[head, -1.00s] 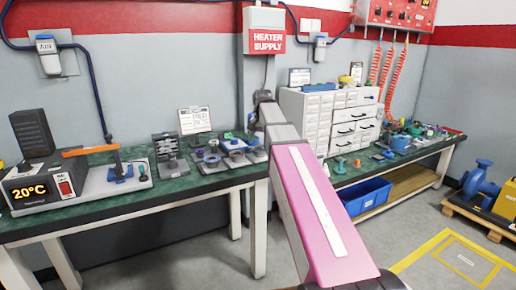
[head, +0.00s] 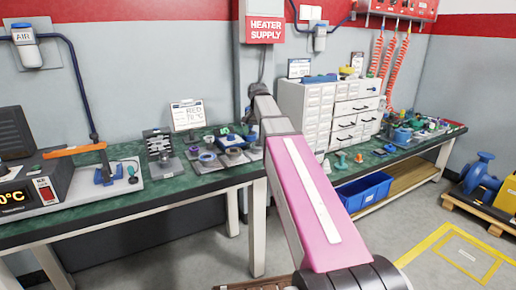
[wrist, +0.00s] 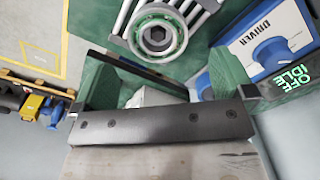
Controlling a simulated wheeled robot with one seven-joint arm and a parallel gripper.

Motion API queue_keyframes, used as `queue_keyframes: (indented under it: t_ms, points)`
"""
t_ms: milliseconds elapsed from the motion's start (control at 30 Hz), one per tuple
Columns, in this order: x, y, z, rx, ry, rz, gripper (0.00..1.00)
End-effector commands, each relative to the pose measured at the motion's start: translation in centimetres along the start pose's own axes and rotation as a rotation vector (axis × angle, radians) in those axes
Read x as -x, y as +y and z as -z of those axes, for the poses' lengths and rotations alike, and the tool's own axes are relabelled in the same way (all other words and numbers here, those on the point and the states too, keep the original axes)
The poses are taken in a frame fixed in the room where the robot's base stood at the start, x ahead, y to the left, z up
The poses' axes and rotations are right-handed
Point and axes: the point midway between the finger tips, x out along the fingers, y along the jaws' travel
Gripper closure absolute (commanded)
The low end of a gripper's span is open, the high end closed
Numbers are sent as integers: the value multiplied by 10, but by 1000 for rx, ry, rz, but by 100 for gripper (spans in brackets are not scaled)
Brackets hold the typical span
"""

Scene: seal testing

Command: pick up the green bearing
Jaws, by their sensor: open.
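The green bearing (wrist: 157,35) shows in the wrist view at the top middle. It is a round metal bearing with a green ring, over a grey slatted metal piece. My gripper (wrist: 166,86) is open, with green-sided fingers at left and right and a dark bar across the palm. The bearing lies beyond the fingers, apart from them, and nothing shows held between them. In the head view my arm reaches to the back of the left bench; its end is small and I cannot make out the fingers or the bearing there.
A blue and white driver unit (wrist: 268,38) with a blue knob stands close to the right finger in the wrist view. In the head view, small parts on plates crowd the left green bench (head: 120,203). A white drawer cabinet (head: 306,115) stands right of my arm.

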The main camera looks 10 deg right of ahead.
Motion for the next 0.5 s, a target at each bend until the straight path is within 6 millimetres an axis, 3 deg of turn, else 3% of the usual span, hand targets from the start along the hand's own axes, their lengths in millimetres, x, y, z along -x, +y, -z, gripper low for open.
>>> queue_keyframes:
  t_ms: [500]
  points:
    - [-50,2,3,0,-1,0,0]
